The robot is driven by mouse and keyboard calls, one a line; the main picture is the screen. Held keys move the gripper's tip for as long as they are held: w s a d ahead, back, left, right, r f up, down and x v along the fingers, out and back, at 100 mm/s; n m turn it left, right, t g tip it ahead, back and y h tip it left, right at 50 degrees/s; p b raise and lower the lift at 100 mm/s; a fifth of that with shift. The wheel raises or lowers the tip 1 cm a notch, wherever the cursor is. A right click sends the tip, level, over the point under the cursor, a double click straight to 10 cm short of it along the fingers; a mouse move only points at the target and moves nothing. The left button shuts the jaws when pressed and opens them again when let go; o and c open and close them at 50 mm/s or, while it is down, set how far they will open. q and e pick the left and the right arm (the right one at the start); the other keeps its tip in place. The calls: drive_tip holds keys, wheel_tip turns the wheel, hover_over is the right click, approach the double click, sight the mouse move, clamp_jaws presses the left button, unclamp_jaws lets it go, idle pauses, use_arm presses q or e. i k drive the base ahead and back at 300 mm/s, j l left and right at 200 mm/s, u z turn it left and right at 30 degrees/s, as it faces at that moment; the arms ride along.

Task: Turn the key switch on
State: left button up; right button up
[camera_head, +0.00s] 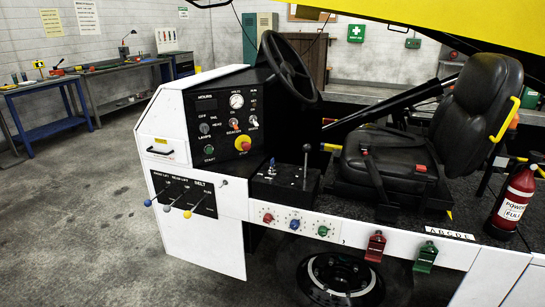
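The dark control panel (229,118) is on the loader's white front housing, left of the steering wheel. A small silver switch (253,121) sits at its right side under small lettering; it may be the key switch, but the picture is too small to tell its position. Beside it is a small switch with an orange-red base (235,124). A red stop button on a yellow base (243,143) and a green button (209,150) are lower on the panel. Neither of my grippers is in view.
The black steering wheel (289,67) stands close to the panel's right. A tall lever (306,166) rises from a black box (286,183) below. Three ball-ended levers (181,194) stick out at lower left. A black seat (396,150) is at right. Floor (85,220) at left is clear.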

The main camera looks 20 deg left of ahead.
sight(271, 171)
drive_tip(key=i+j, duration=0.2)
drive_tip(key=i, duration=0.2)
drive_tip(key=i+j, duration=0.25)
drive_tip(key=i, duration=0.15)
drive_tip(key=i+j, duration=0.2)
drive_tip(key=i, duration=0.15)
